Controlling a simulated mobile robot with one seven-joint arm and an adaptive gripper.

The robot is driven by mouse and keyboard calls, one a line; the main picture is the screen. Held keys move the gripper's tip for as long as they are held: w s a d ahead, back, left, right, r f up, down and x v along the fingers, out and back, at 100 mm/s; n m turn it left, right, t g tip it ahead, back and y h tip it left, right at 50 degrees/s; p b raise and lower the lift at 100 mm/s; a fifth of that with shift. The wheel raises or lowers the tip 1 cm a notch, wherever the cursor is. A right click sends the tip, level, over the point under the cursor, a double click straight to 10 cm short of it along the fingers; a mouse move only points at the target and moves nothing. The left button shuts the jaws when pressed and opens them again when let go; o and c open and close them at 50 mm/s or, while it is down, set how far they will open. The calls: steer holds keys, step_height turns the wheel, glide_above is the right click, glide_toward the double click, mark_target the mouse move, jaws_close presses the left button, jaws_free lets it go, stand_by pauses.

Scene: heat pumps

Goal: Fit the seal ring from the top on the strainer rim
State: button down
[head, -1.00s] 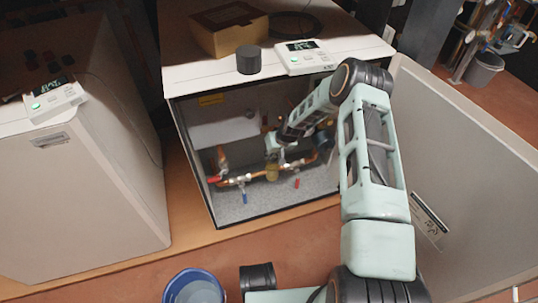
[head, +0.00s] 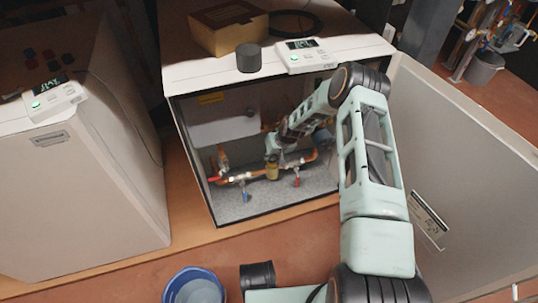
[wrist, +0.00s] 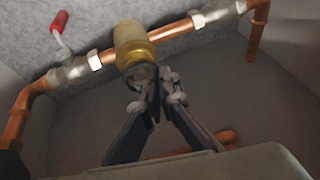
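The brass strainer (wrist: 132,42) sits in the copper pipe run inside the open heat pump cabinet. It also shows as a small yellowish body (head: 272,171) in the head view. Its round rim (wrist: 142,75) faces my gripper (wrist: 163,82) in the wrist view. My two fingers converge to tips that are close together, right beside the rim, seemingly touching or nearly so. I cannot clearly make out the seal ring; a dark edge at the rim and fingertips is too small to tell. In the head view, my gripper's tips (head: 272,156) are just above the strainer.
Copper pipe (wrist: 178,30) runs either side of the strainer. The cabinet door (head: 460,165) stands open at right. A blue bucket (head: 168,292) is on the floor.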

steer(key=shift+f, duration=0.55)
stand_by(0.4)
steer(key=c, duration=2.7)
jaws_free()
steer(key=o, duration=0.3)
steer(key=o, duration=0.7)
steer(key=shift+c, duration=0.2)
steer(key=shift+d, duration=0.1)
steer(key=shift+s+r, duration=0.1)
steer(key=shift+r, duration=0.2)
steer(key=v, duration=0.7)
steer(key=shift+r, duration=0.2)
